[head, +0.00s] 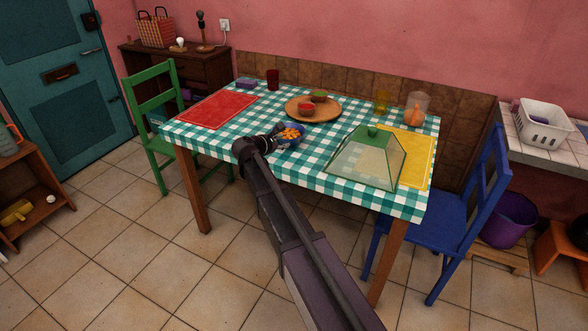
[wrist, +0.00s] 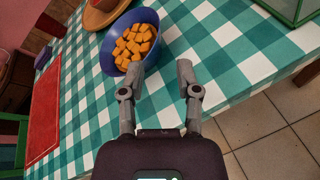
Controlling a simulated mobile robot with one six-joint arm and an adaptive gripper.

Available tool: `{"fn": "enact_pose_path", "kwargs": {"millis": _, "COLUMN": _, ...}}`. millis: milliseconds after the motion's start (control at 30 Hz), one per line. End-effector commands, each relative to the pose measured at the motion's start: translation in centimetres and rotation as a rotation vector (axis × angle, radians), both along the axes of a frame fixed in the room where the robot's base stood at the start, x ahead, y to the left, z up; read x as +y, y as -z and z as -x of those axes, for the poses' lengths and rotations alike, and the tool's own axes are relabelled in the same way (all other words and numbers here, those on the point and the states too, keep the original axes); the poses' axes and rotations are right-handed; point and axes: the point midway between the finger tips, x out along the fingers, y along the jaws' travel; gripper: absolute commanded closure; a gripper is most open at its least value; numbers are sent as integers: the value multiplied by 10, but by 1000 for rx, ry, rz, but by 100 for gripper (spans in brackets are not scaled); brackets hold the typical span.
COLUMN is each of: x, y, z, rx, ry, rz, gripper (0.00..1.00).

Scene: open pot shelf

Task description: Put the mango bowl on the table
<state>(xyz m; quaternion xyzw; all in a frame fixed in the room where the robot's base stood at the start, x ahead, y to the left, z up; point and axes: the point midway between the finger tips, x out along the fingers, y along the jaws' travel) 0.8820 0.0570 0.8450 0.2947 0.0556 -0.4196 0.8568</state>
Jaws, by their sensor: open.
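The mango bowl, a blue bowl (head: 302,138) of orange cubes, sits on the checkered cloth of the table (head: 235,137) near its front edge. It also shows at the upper left of the wrist view (wrist: 107,57). My gripper (wrist: 160,72) is open and empty, just beside the bowl's near rim. The left fingertip overlaps the rim in the picture; I cannot tell if it touches. The right finger is over bare cloth. In the head view my gripper (head: 277,137) partly covers the bowl's left side.
Behind is a round wooden tray (head: 326,112) with small bowls. A red mat (head: 220,109) lies left. Chairs flank the table.

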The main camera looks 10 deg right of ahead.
Motion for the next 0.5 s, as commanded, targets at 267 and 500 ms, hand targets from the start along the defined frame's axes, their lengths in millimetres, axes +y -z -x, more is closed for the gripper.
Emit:
{"fn": "enact_pose_path", "kwargs": {"millis": 267, "x": -34, "y": 26, "z": 50, "rx": -50, "ry": 163, "rz": -248, "gripper": 57}}
{"fn": "enact_pose_path", "kwargs": {"millis": 500, "x": -70, "y": 70, "z": 140, "rx": -134, "ry": 508, "rz": -667, "gripper": 57}}
